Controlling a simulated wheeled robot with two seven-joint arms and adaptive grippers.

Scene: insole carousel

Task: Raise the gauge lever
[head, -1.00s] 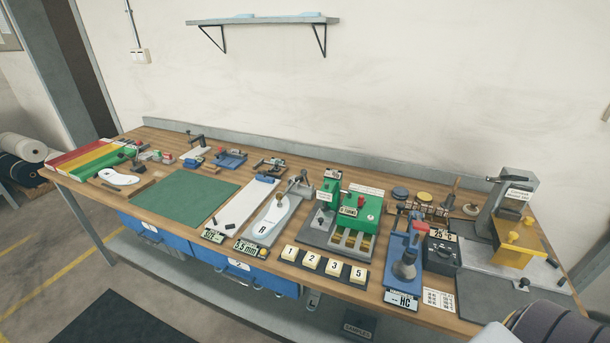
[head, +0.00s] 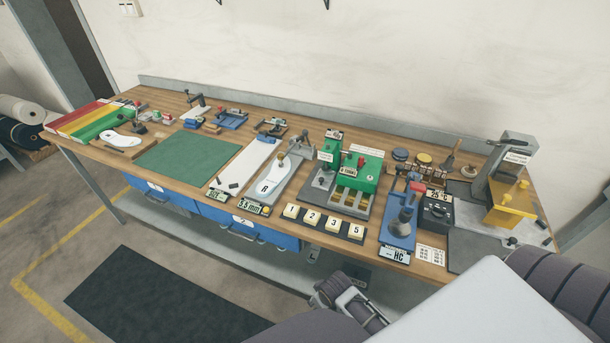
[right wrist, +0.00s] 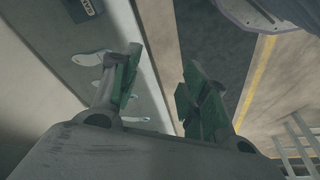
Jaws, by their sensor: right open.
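A grey gauge stand (head: 267,189) holds a white insole, with a small upright post and arm (head: 281,161) at its back end. Its display (head: 254,207) reads about 3.5 mm. A blue hardness tester (head: 401,228) with a dark knob and red-topped part has a display (head: 394,255) marked HC. I cannot tell for sure which part is the gauge lever. My right gripper (head: 342,293) is in front of and below the bench edge, away from both devices. Its two green-padded fingers stand apart and empty in the right wrist view (right wrist: 160,82). My left gripper is not in view.
A yellow-and-grey machine (head: 511,205) stands at the right end. A green mat (head: 188,161) lies left of centre. Blue drawers (head: 238,226) hang under the worktop. Floor in front is free.

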